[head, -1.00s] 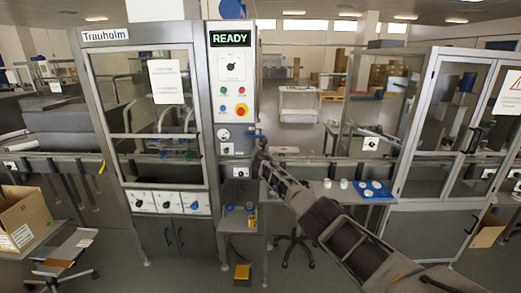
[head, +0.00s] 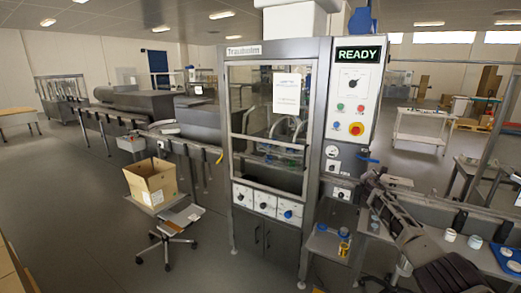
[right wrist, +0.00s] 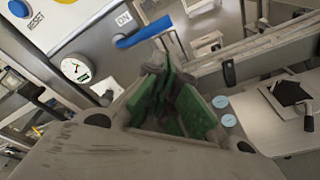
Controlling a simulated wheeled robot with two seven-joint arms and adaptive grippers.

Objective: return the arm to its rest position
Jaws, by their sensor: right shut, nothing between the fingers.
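My right arm comes in from the lower right in the head view. Its gripper (head: 374,182) is beside the lower part of the grey control column (head: 352,90), near a blue handle (head: 365,160). In the right wrist view the fingers (right wrist: 168,85) with green pads are together and hold nothing. The blue handle (right wrist: 143,32) shows just beyond the fingertips, by the word "ON"; I cannot tell whether they touch it. My left arm and gripper are not in view.
The Trauholm machine (head: 235,130) with its glass door stands left of the column. Its display (head: 358,54) reads READY. A side table (head: 440,250) with jars (head: 450,235) lies under my right arm. A cardboard box (head: 150,185) and a stool (head: 175,225) stand left. The floor at far left is open.

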